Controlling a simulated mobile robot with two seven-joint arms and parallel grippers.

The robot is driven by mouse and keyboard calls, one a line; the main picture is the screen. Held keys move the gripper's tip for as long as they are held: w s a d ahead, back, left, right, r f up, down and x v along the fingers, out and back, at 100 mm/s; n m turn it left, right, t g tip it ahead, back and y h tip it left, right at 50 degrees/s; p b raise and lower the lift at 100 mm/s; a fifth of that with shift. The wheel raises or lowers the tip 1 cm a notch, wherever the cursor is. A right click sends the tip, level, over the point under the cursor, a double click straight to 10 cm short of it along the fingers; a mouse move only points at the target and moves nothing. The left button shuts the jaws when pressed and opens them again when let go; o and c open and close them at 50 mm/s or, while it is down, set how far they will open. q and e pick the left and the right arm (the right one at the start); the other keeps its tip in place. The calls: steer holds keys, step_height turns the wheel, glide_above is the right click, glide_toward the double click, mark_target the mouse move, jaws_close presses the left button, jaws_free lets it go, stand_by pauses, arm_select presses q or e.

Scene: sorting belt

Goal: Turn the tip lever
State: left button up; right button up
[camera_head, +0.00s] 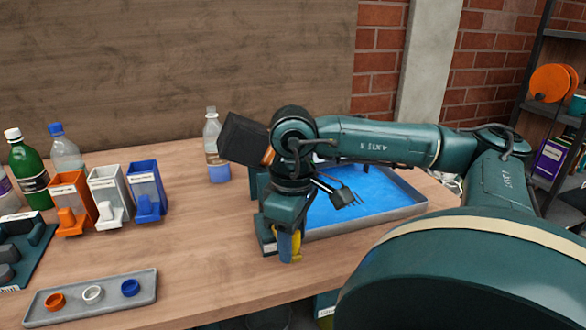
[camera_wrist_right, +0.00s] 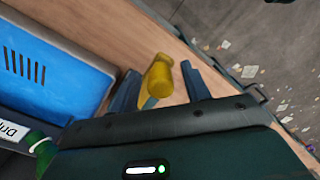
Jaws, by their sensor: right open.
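The tip lever appears to be the yellow handle (camera_wrist_right: 159,76); it also shows in the head view (camera_head: 287,243), partly hidden by my right gripper. My right gripper (camera_head: 284,250) points down at the near left corner of the blue-floored tray. In the right wrist view its two fingers (camera_wrist_right: 161,88) are apart, one on each side of the yellow handle, with gaps visible. Whether either finger touches the handle cannot be told. My left gripper is not in view.
The blue-floored tray (camera_head: 413,209) has a grey rim. A clear bottle (camera_head: 212,135) stands behind. Orange (camera_head: 74,190), white (camera_head: 108,184) and blue (camera_head: 147,178) dispensers stand left, beside bottles. A grey tray (camera_head: 110,294) holds three caps. The wooden table between is clear.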

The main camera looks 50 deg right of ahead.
arm_select(q)
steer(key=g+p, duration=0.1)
steer(key=p, duration=0.1)
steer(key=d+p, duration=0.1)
steer(key=p, duration=0.2)
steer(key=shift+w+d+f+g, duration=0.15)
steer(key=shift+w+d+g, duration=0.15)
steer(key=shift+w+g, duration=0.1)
arm_select(e)
step_height(320, 180, up, 13)
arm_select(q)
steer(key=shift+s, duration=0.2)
